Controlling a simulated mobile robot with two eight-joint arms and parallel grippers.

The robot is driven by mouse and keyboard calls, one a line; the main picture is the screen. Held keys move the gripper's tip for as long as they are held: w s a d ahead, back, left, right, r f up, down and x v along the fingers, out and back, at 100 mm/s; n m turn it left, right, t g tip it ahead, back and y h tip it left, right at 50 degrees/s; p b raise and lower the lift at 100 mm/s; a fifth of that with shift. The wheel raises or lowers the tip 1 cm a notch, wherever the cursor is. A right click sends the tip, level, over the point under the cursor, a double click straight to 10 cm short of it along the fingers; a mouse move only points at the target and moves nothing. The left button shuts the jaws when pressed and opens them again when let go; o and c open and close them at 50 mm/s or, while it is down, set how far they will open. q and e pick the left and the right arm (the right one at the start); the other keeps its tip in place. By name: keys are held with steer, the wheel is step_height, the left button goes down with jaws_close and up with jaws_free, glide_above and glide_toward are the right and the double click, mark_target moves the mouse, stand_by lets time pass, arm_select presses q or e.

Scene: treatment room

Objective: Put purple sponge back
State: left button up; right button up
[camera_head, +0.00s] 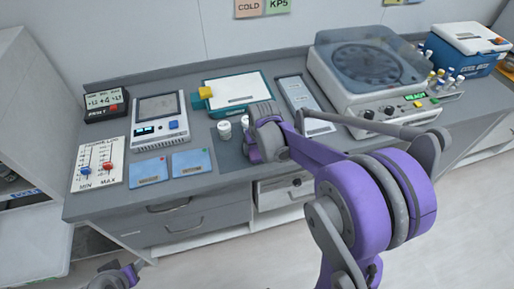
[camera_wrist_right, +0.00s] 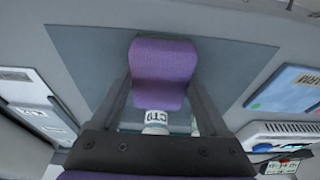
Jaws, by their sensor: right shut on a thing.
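The purple sponge (camera_wrist_right: 163,70) is between the two fingers of my right gripper (camera_wrist_right: 164,98) in the right wrist view, and the gripper is shut on it. In the head view my right gripper (camera_head: 252,152) is near the front edge of the counter, right of the blue cards, and its arm hides most of the sponge. Whether the sponge touches the counter cannot be told. Part of my left arm (camera_head: 115,276) shows at the bottom left, low in front of the drawers; its fingers are not clear.
A white jar (camera_head: 224,130) stands left of my right gripper; a labelled white one (camera_wrist_right: 156,118) shows behind the sponge.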

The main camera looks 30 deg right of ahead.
steer(key=shift+f, duration=0.1)
steer(key=o, duration=1)
steer(key=shift+f, duration=0.1)
steer(key=o, duration=0.3)
steer(key=shift+r, duration=0.4)
steer(key=d+p+v, duration=0.1)
steer(key=v, duration=1)
arm_select(q)
steer(key=shift+w+r, duration=0.4)
steer(key=shift+r, duration=0.35)
arm_select(e)
steer(key=s+a+f+n+t, duration=0.1)
steer(key=s+a, duration=0.2)
steer(key=s, duration=0.2)
steer(key=s+a+f+n, duration=0.1)
steer(key=s+a+f, duration=0.1)
steer(key=s+a, duration=0.2)
steer(key=s+a+f+t, duration=0.1)
steer(key=s+a, duration=0.2)
steer(key=s, duration=0.3)
steer(key=shift+s+a+f+n+t+y, duration=0.2)
steer(key=shift+s+a+n+t+y, duration=0.1)
steer(key=shift+s+n+y, duration=0.1)
